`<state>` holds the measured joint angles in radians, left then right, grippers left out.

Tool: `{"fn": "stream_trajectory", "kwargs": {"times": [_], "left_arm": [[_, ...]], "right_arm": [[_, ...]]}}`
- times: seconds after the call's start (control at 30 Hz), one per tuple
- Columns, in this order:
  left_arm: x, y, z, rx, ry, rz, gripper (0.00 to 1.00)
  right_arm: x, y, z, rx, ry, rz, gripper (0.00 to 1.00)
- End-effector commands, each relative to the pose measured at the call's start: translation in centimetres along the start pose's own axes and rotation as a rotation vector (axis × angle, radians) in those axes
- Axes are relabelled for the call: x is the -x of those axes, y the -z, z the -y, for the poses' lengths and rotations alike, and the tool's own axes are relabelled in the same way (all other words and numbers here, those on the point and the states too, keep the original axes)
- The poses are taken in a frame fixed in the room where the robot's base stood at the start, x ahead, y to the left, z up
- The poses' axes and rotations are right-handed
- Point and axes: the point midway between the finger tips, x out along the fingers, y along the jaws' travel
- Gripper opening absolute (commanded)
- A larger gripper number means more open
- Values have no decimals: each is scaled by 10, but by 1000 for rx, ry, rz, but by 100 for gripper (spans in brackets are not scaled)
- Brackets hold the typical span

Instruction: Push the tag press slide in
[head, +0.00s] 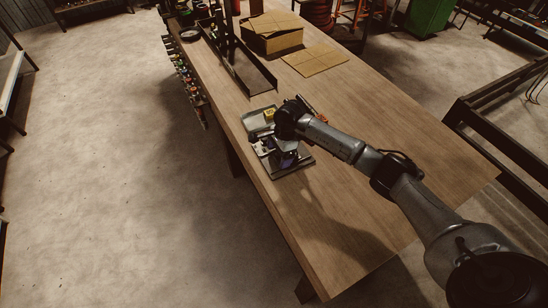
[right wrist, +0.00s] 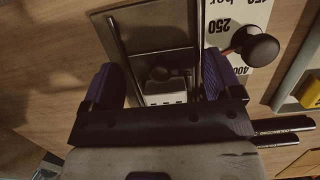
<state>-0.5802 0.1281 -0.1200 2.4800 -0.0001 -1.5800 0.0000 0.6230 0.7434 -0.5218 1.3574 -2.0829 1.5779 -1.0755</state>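The tag press (head: 297,167) is a small metal device near the left edge of the wooden bench in the head view, partly hidden by my right gripper (head: 285,157). In the right wrist view my right gripper (right wrist: 160,82) has two blue-padded fingers standing wide apart with a gap between them. A dark plate with thin metal rails (right wrist: 155,35) and a small pale block (right wrist: 165,92) show between and beyond the fingers. I cannot tell for sure which part is the slide, or whether a finger touches it. My left gripper is not in view.
A black ball knob (right wrist: 257,46) stands right of the fingers, by a white printed scale (right wrist: 232,22). A tray with a yellow item (head: 262,118) lies just behind the press. A cardboard box (head: 272,40) and flat cardboard (head: 315,60) lie farther back. The bench front (head: 365,215) is clear.

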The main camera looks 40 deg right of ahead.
Motion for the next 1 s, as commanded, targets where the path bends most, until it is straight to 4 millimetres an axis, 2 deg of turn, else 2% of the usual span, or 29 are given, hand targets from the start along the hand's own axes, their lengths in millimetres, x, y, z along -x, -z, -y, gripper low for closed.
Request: {"fn": "stream_trajectory", "kwargs": {"times": [0.57, 1.0], "left_arm": [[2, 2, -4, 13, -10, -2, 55], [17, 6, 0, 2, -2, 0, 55]], "right_arm": [[5, 3, 1, -5, 3, -6, 85], [32, -4, 1, -3, 3, -4, 85]]}}
